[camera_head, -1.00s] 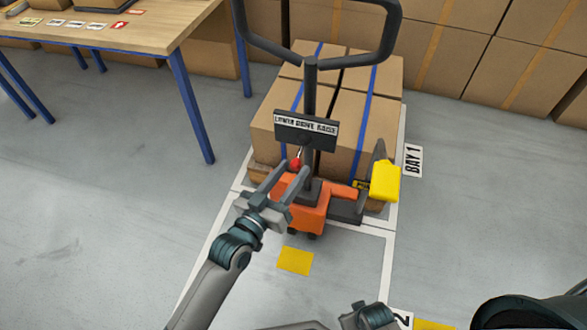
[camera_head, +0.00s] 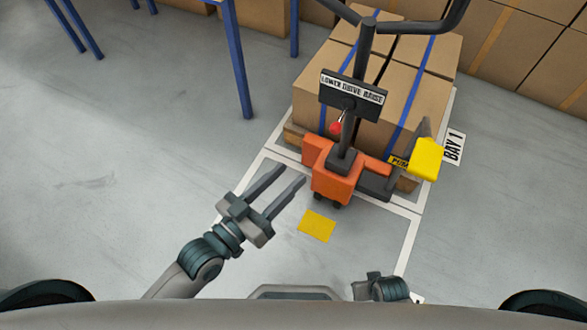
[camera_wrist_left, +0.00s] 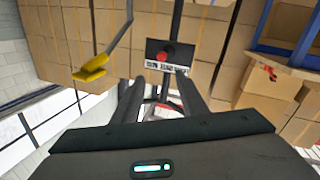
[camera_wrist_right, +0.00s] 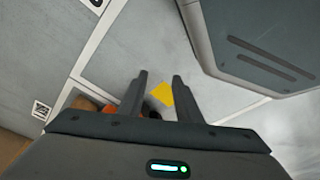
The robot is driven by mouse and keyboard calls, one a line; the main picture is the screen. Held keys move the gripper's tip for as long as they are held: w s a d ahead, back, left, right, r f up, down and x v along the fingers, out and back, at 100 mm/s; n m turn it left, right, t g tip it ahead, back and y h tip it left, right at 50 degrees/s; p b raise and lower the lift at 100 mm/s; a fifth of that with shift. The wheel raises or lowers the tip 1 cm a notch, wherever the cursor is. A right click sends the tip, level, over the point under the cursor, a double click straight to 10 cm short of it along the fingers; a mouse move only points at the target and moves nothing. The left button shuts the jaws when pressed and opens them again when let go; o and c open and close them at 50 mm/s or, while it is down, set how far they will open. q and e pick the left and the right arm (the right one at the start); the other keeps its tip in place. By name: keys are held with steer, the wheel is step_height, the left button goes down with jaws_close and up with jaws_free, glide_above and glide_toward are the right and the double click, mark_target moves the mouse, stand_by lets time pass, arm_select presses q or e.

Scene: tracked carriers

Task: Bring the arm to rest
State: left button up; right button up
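My left gripper (camera_head: 293,174) is open and empty above the floor, to the left of and apart from the orange pallet jack (camera_head: 333,178). In the left wrist view its two fingers (camera_wrist_left: 163,90) are spread. The jack has a dark handle, a "LOWER DRIVE RAISE" sign (camera_head: 352,90) and a red knob (camera_head: 336,128) below it. My right gripper (camera_wrist_right: 160,75) is open and empty in the right wrist view. In the head view only a part of my right arm (camera_head: 385,288) shows at the lower edge, and its fingers are hidden.
Strapped cartons (camera_head: 410,90) stand on a wooden pallet behind the jack, in the bay marked "BAY 1" (camera_head: 454,147). A yellow pedal (camera_head: 426,158) sticks out right of the jack. A blue table leg (camera_head: 237,70) stands at the back left. The left floor is clear.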

arm_select(q)
steer(key=shift+s, duration=0.1)
arm_select(e)
steer(key=shift+w, duration=0.1)
stand_by(0.5)
